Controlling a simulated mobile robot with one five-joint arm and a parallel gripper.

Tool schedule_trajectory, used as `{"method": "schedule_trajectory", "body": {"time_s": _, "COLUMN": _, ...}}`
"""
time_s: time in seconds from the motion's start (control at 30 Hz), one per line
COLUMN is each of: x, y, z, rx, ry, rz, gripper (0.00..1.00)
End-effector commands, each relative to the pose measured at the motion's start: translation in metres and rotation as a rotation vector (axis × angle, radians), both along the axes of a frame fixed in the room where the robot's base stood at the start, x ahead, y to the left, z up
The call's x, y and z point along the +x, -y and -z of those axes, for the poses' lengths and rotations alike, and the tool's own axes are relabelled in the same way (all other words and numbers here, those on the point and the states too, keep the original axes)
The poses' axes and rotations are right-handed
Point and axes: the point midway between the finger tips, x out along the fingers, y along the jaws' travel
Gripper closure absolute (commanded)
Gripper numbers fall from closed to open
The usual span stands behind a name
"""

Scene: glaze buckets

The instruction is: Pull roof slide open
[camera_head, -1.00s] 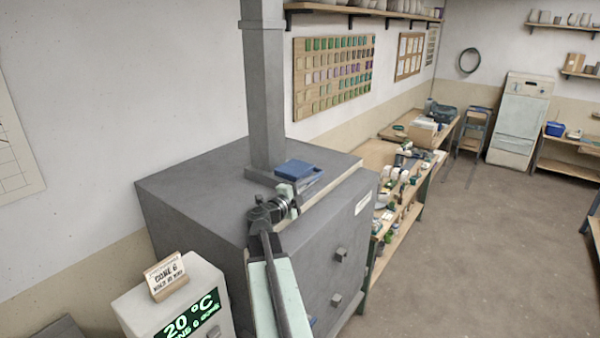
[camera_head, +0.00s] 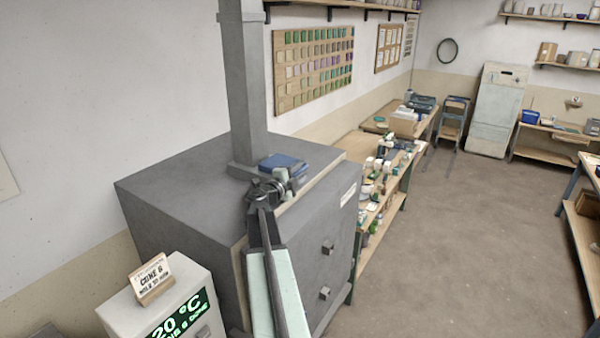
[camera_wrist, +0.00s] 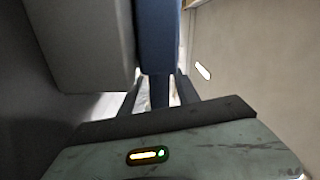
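The roof slide looks to be the blue plate (camera_head: 283,163) on top of the grey kiln, at the foot of the square grey flue (camera_head: 246,100). My gripper (camera_head: 284,180) is right at the near side of the blue plate and hides part of it in the head view. In the wrist view a blue bar (camera_wrist: 159,35) runs down to a narrower blue piece between the two fingers of my gripper (camera_wrist: 158,88). Light gaps show on both sides of this piece, so the fingers look open around it. Fingertip contact is hard to see.
The kiln (camera_head: 180,190) fills the left middle. A white controller box (camera_head: 165,300) with a green display and a small sign (camera_head: 152,275) stands at the lower left. A cluttered workbench (camera_head: 365,215) runs behind the kiln. Open floor (camera_head: 470,240) lies to the right.

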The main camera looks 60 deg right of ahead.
Motion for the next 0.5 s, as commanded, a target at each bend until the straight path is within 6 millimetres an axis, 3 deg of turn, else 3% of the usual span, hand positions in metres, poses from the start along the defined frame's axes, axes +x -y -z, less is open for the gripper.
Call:
{"method": "schedule_trajectory", "body": {"time_s": 0.17, "x": 0.0000, "y": 0.0004, "z": 0.0000, "rx": 0.000, "ry": 0.000, "rz": -0.001, "gripper": 0.62}}
{"method": "schedule_trajectory", "body": {"time_s": 0.2, "x": 0.0000, "y": 0.0003, "z": 0.0000, "rx": 0.000, "ry": 0.000, "rz": -0.001, "gripper": 0.65}}
{"method": "schedule_trajectory", "body": {"time_s": 0.33, "x": 0.0001, "y": 0.0001, "z": 0.0000, "rx": 0.000, "ry": 0.000, "rz": -0.001, "gripper": 1.00}}
{"method": "schedule_trajectory", "body": {"time_s": 0.5, "x": 0.0003, "y": -0.0002, "z": 0.0004, "rx": 0.000, "ry": 0.000, "rz": -0.001, "gripper": 1.00}}
